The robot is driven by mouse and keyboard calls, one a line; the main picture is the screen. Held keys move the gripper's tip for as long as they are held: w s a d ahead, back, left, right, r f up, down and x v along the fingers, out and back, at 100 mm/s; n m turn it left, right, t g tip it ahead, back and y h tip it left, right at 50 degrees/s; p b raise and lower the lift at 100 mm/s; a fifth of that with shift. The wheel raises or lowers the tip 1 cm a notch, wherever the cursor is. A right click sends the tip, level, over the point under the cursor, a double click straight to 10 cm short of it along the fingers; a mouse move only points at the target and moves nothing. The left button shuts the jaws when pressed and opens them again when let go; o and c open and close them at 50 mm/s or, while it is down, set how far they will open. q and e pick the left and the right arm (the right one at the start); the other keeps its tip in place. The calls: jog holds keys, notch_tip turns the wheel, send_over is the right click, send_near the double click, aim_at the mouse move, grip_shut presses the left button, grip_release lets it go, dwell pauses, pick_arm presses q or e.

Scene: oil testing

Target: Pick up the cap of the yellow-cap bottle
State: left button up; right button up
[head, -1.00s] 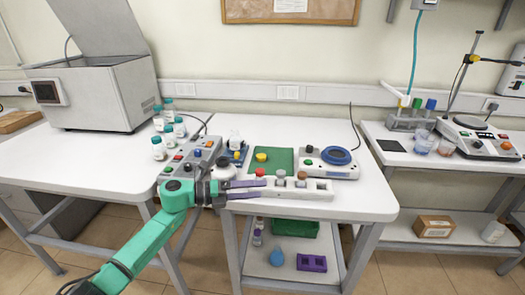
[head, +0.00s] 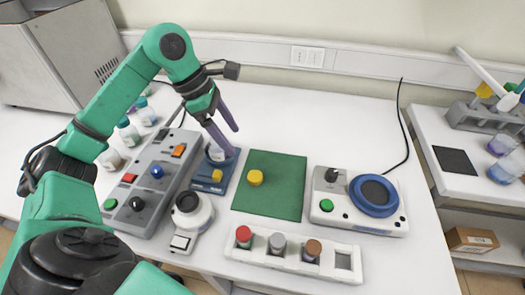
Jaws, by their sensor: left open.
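The yellow cap (head: 255,177) sits on the green mat (head: 285,190) in the middle of the table. I cannot see a bottle under it. A pale bottle (head: 214,152) stands in the blue device (head: 203,186) left of the mat, partly hidden by a finger. My left gripper (head: 234,143) is open, with its purple fingers pointing down beside that bottle. It is up and left of the yellow cap and apart from it. My right gripper is not in view.
A white rack (head: 290,263) in front holds bottles with red, grey and brown caps; its right slot is empty. A grey button panel (head: 150,180) and a white round-topped device (head: 190,210) stand left. A white device with a blue ring (head: 358,200) stands right.

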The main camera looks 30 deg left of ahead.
pick_arm(q)
jog(key=p, duration=0.2)
send_near(256, 176)
jog(key=d, duration=0.1)
jog(key=p+x, duration=0.1)
jog(key=x, duration=0.1)
jog(key=p+x, duration=0.1)
jog(key=x, duration=0.2)
jog(key=p+x, duration=0.1)
jog(key=x, duration=0.1)
jog(key=shift+w+a+f, duration=0.1)
jog(key=shift+a+f, duration=0.2)
jog(key=shift+f, duration=0.45)
jog(key=shift+c, duration=0.3)
grip_shut()
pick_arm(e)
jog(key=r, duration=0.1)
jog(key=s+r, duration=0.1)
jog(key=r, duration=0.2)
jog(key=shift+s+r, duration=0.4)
